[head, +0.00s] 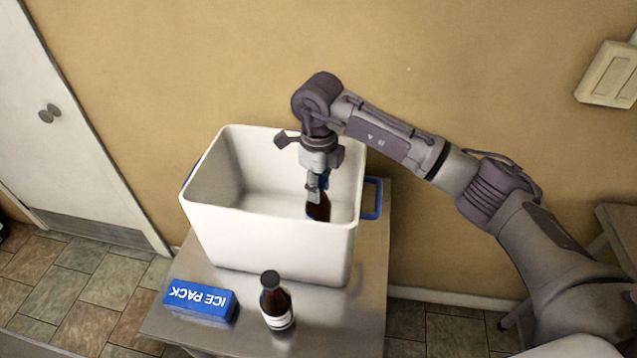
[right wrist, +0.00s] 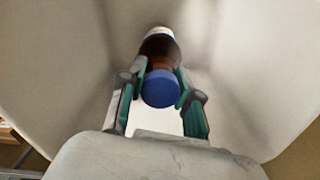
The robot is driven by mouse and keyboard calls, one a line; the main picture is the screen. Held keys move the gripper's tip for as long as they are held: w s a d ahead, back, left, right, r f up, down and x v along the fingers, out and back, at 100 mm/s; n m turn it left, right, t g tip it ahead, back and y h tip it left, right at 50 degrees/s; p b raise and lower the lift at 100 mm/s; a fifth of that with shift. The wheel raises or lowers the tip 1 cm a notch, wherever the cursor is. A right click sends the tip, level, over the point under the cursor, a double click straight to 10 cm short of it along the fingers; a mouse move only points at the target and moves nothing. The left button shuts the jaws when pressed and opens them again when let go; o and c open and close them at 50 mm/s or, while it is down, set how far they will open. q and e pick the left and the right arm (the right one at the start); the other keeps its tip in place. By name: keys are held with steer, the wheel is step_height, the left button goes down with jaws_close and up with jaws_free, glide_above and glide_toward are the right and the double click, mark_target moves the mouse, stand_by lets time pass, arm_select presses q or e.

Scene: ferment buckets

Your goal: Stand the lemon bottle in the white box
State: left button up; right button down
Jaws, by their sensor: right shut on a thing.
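The white box (head: 265,243) stands open on a small metal table. A brown bottle (head: 318,208) with a blue cap is inside the box, toward its right side. My right gripper (head: 317,186) points down into the box and is shut on this bottle near its neck. In the right wrist view, the blue cap (right wrist: 161,88) lies between the two fingers (right wrist: 161,95). The bottle's lower end is hidden by the front wall in the head view, so I cannot tell whether it touches the floor. No lemon marking is readable. My left gripper is out of view.
A second brown bottle (head: 276,303) with a dark cap and white label stands in front of the box. A blue ice pack (head: 200,301) lies to its left. The box has a blue handle (head: 373,198) on its right side. The box's left part is empty.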

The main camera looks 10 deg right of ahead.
steer(key=c, duration=0.8)
jaws_free()
steer(key=shift+f, duration=0.1)
steer(key=shift+r, duration=0.25)
step_height(320, 180, up, 10)
steer(key=b, duration=0.3)
steer(key=shift+r+b, duration=0.2)
steer(key=shift+b, duration=0.1)
steer(key=shift+r, duration=0.7)
